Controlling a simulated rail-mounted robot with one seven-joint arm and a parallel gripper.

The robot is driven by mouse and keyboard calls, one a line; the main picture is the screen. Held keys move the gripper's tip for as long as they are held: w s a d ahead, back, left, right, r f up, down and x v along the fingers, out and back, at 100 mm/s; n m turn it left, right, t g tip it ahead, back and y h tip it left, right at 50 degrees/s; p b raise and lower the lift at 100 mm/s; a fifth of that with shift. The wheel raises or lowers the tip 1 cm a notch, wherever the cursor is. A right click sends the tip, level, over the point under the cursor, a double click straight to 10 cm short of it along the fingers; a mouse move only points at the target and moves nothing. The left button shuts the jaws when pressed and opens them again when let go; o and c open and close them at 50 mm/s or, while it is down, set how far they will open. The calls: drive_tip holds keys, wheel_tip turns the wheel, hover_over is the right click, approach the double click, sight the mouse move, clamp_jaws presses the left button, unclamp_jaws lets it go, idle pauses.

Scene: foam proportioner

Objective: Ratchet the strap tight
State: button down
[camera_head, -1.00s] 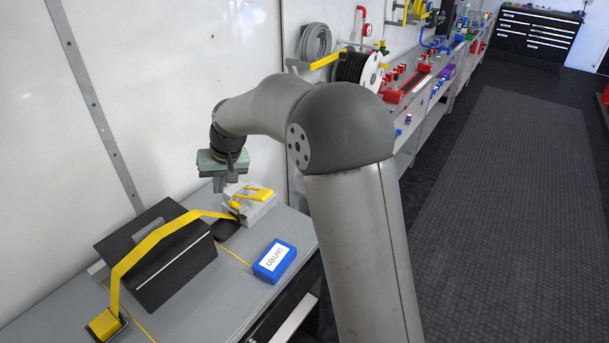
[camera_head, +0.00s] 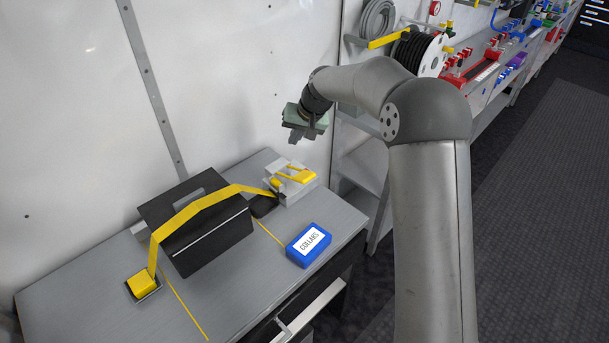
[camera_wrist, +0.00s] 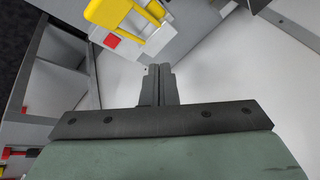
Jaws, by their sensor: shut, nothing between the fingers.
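A yellow strap (camera_head: 202,207) runs from a yellow anchor block (camera_head: 142,284) at the left, over a black box with a handle (camera_head: 207,237), to a ratchet at the back right of the bench. The ratchet has a yellow handle (camera_head: 294,176) on a grey block (camera_head: 291,190). In the wrist view the yellow ratchet handle (camera_wrist: 122,14) is at the top, beyond the fingers, with a small red patch beside it. My gripper (camera_head: 294,138) is shut and empty, above and behind the ratchet, apart from it. It also shows in the wrist view (camera_wrist: 158,68).
A blue box labelled COLLARS (camera_head: 309,245) lies near the bench's right edge. Thin yellow lines mark the grey bench top (camera_head: 225,300), whose front part is clear. A white wall (camera_head: 80,130) stands behind. Shelving with a hose reel (camera_head: 418,52) is at the right.

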sight(304, 174)
drive_tip(key=f+b, duration=0.2)
drive_tip(key=s+d+f+b, duration=0.1)
drive_tip(key=f+b, duration=0.1)
drive_tip(key=f, duration=0.1)
drive_tip(key=s+d+f+b, duration=0.1)
drive_tip(key=f+b, duration=0.1)
drive_tip(key=shift+f, duration=0.4)
drive_tip(key=shift+f, duration=0.15)
idle(1.6)
drive_tip(key=shift+s+d+f+b, duration=0.15)
drive_tip(key=shift+f+b, duration=0.1)
drive_tip(key=shift+b, duration=0.25)
